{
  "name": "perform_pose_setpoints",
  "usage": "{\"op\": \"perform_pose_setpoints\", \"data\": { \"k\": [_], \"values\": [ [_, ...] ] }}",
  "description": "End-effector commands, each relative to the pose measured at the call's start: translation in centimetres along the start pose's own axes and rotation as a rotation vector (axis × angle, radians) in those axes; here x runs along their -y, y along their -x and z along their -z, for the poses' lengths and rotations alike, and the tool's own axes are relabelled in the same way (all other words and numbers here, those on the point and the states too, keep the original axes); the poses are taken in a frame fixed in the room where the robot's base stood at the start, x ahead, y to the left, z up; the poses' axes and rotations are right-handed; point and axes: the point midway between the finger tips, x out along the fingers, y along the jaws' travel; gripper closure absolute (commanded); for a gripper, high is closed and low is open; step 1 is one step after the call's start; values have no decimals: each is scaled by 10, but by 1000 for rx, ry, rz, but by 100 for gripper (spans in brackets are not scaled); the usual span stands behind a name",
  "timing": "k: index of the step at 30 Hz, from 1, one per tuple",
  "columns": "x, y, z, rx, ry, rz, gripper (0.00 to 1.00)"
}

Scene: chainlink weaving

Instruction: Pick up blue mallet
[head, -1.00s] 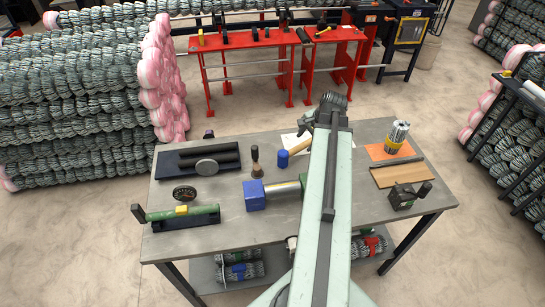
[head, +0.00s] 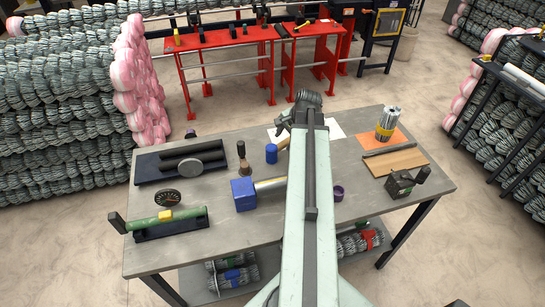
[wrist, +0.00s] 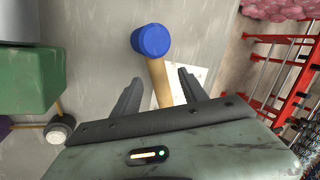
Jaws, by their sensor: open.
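The blue mallet has a blue cylindrical head (head: 271,153) and a pale wooden handle. It lies on the grey table, just left of my arm's end in the head view, where my arm hides part of its handle. In the wrist view the blue head (wrist: 152,40) is beyond the fingertips and the handle (wrist: 160,84) runs back between the two fingers. My gripper (wrist: 159,76) is open, with a finger on each side of the handle. Gaps show on both sides; I cannot tell the height between fingers and handle.
A black tray with rollers (head: 160,178) is farther left. A wire bundle (head: 388,122) and dark clamp (head: 405,184) are at right. A green block (wrist: 28,78) shows in the wrist view.

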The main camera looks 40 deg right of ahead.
Motion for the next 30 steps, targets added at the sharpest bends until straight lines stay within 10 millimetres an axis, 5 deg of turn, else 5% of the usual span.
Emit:
{"op": "perform_pose_setpoints", "data": {
  "k": [8, 16, 21, 30],
  "values": [
    [-5, -48, 7, 0, 1, 0, 49],
    [-3, -48, 7, -1, -1, 0, 49],
    [-3, -48, 7, -1, -2, 0, 97],
    [-3, -48, 7, -1, -2, 0, 100]
  ]
}}
